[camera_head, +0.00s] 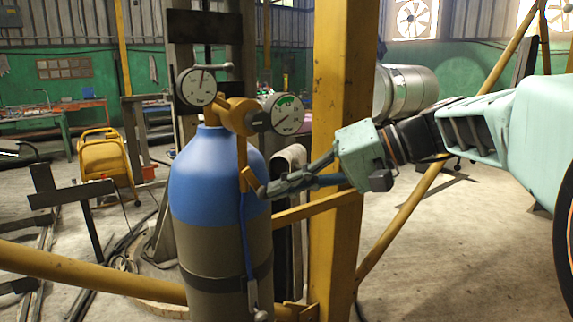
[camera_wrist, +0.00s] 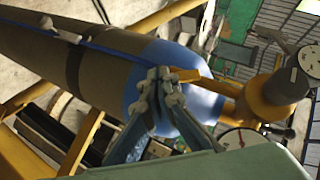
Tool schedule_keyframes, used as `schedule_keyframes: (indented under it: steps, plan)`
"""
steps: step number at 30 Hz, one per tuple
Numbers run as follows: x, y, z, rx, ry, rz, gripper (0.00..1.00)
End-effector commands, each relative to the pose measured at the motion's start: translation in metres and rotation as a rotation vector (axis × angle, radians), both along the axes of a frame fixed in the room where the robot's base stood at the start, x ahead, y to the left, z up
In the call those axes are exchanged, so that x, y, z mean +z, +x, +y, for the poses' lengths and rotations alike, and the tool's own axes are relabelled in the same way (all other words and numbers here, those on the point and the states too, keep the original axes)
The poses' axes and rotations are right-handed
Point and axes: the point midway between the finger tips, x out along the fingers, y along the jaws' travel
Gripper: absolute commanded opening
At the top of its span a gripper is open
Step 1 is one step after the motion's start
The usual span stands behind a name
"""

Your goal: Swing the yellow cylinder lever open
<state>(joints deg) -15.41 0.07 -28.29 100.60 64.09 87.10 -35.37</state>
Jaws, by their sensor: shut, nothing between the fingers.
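The gas cylinder (camera_head: 205,179) stands upright, with a blue top and a grey-brown body. A yellow valve (camera_head: 237,116) with two round gauges sits on it. The yellow lever (camera_head: 242,158) hangs down from the valve along the blue top. My gripper (camera_head: 264,191) comes in from the right, shut and empty, with its tips at the lever's lower end. In the wrist view the closed fingertips (camera_wrist: 160,96) are beside the end of the yellow lever (camera_wrist: 196,76), over the blue top. I cannot tell whether they touch it.
A yellow post (camera_head: 340,80) stands just behind my gripper, right of the cylinder. A yellow rail (camera_head: 90,272) passes at the lower left. A blue strap (camera_head: 247,245) runs down the cylinder's front. A yellow chair-like object (camera_head: 104,165) stands at the back left. Open floor shows at right.

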Motion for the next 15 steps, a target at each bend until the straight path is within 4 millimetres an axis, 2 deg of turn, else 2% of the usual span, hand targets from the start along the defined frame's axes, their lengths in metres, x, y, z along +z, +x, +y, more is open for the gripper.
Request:
schedule_keyframes:
  steps: [1,6,15]
  plan:
    - [-0.0076,0.0002,0.0,-0.002,0.031,0.025,0.0]
    - [-0.0104,-0.0024,0.0031,0.0,0.113,0.079,0.0]
    - [-0.0082,-0.0041,0.0053,0.002,0.115,0.08,0.0]
